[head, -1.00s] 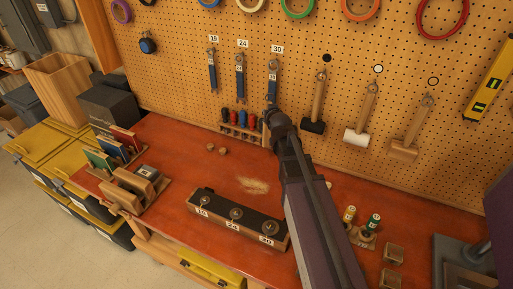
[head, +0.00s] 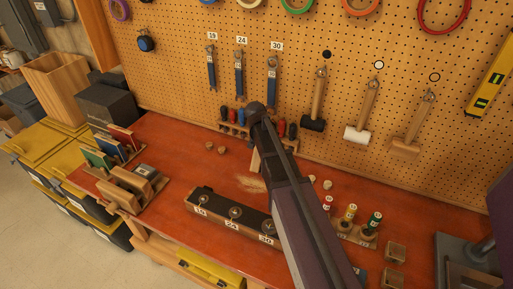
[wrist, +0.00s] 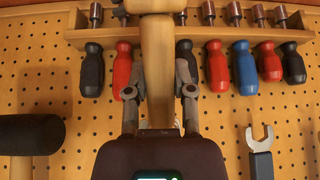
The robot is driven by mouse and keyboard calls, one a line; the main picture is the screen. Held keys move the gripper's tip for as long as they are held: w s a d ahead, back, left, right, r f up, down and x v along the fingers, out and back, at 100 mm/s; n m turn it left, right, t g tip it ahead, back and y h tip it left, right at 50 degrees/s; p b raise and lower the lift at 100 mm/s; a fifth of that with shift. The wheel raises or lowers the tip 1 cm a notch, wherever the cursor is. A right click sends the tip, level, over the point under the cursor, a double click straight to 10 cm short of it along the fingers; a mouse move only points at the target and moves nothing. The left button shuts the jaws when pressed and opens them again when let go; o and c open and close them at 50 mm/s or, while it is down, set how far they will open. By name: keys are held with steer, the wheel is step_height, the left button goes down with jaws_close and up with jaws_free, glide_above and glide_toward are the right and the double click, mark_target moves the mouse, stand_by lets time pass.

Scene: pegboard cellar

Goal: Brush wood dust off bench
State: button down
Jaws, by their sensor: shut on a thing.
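A patch of pale wood dust (head: 250,184) lies on the red-brown bench (head: 185,150), behind the dark block with numbered tags. My gripper is shut on a light wooden brush handle (wrist: 158,60); its fingers (wrist: 159,92) clasp it from both sides in the wrist view. In the head view my arm hides the gripper, and part of the brush (head: 256,160) shows beside the arm, just behind the dust. I cannot tell whether its bristles touch the bench.
A screwdriver rack (head: 232,130) stands along the pegboard (head: 180,90) behind the dust. The numbered block (head: 218,208) is in front of it. Mallets (head: 360,128) hang behind.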

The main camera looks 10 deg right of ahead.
mark_target(257, 155)
steer(key=f+m+g+y, duration=0.1)
steer(key=m+g, duration=0.1)
steer(key=s+a+f+m+g+y+b, duration=0.1)
steer(key=f+m+g, duration=0.1)
steer(key=s+f+m+g+y, duration=0.1)
steer(key=m+g+y, duration=0.1)
steer(key=m, duration=0.1)
steer(key=shift+a+f, duration=0.3)
steer(key=shift+a, duration=0.1)
steer(key=shift+s+a+m+g+y+b, duration=0.3)
steer(key=shift+s+m+y+b, duration=0.25)
steer(key=shift+m+y, duration=0.35)
steer(key=shift+s+a+r+m+y, duration=0.15)
steer(key=shift+s+a+m+y, duration=0.05)
steer(key=shift+s+m+y, duration=0.2)
steer(key=shift+s+a+r+m+y, duration=0.15)
steer(key=shift+m+y, duration=0.15)
steer(key=shift+y, duration=0.2)
steer(key=shift+f, duration=0.1)
steer(key=shift+f+b, duration=2.45)
steer(key=shift+b, duration=0.2)
steer(key=shift+f, duration=0.1)
steer(key=shift+f+b, duration=2.35)
steer(key=shift+b, duration=0.05)
steer(key=shift+f+b, duration=0.95)
steer(key=shift+b, duration=0.05)
